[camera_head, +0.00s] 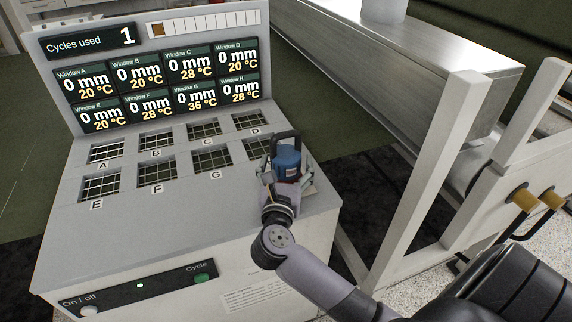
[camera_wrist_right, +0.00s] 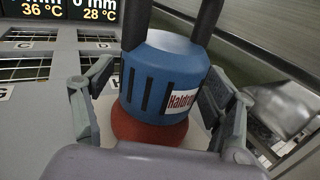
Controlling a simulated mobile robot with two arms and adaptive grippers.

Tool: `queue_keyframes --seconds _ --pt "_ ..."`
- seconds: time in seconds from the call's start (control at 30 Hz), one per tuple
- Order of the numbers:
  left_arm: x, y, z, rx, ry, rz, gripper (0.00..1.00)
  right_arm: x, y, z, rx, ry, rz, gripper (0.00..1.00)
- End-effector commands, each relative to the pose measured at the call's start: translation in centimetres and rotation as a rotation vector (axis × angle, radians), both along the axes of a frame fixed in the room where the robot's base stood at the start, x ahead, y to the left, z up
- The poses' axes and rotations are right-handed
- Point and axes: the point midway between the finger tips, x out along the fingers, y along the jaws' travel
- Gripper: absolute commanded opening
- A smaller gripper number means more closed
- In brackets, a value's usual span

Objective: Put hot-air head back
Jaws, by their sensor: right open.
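The hot-air head (camera_head: 287,158) is a blue ribbed body with a dark handle on top. In the right wrist view the hot-air head (camera_wrist_right: 163,85) shows a white "Haldron" label and a red lower part. It stands at the right side of the grey console top, close to window H, which it partly hides. My right gripper (camera_head: 285,177) is open, with one finger on each side of the head. In the right wrist view gaps show between the fingers and the blue body. The head's underside is hidden. My left gripper is not in view.
The console (camera_head: 65,228) has lettered grid windows, with a display panel (camera_head: 160,68) behind them reading "Cycles used 1". A green Cycle button (camera_head: 201,278) is on its front. A metal bench with a pale frame (camera_head: 437,180) stands to the right.

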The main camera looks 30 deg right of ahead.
Motion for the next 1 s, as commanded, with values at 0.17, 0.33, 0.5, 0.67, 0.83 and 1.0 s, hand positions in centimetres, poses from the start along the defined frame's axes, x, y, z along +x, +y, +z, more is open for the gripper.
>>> queue_keyframes --seconds 0.17,0.33,0.5,0.67,0.83,1.0 --pt "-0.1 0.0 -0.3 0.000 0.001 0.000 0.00 -1.3 1.3 -0.1 0.004 0.000 0.003 0.78" --pt "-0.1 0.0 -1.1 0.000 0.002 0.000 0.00 -4.2 3.6 -0.2 0.007 0.001 0.003 0.78" --pt "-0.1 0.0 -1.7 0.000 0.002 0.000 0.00 -6.8 5.9 -0.1 0.005 0.001 0.001 0.78" --pt "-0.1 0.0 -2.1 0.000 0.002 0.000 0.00 -8.5 7.3 0.0 0.002 0.001 0.001 0.78" --pt "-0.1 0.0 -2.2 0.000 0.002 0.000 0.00 -9.1 7.8 0.2 0.001 -0.001 0.000 0.78" --pt "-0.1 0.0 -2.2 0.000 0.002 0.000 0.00 -9.1 7.8 0.2 0.001 -0.001 0.000 0.78"
